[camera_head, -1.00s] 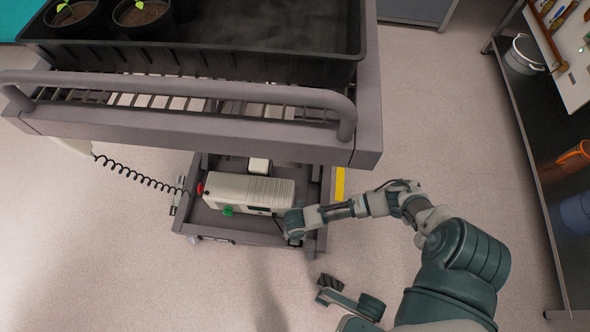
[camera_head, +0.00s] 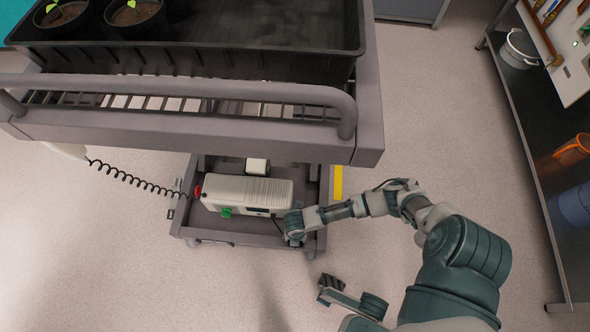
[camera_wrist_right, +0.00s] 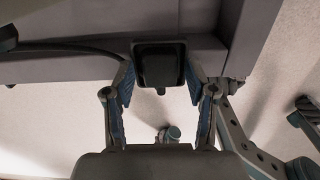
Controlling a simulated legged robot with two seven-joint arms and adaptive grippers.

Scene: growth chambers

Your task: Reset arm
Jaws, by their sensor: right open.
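My right arm reaches in from the lower right of the head view. Its gripper (camera_head: 294,238) is low beside the right end of a beige box-shaped unit (camera_head: 245,192) on the cart's lower shelf. In the right wrist view my right gripper (camera_wrist_right: 160,84) has its two fingers spread apart. A dark block-like part (camera_wrist_right: 158,64) shows between and just beyond the fingertips, against the grey cart edge. I cannot tell whether the fingers touch it.
A grey cart (camera_head: 200,133) stands ahead, with a black tray (camera_head: 353,68) of potted seedlings on top. A coiled black cord (camera_head: 135,179) runs left from the beige unit. A shelf rack (camera_head: 525,145) stands at the right. Open floor (camera_head: 430,100) lies between.

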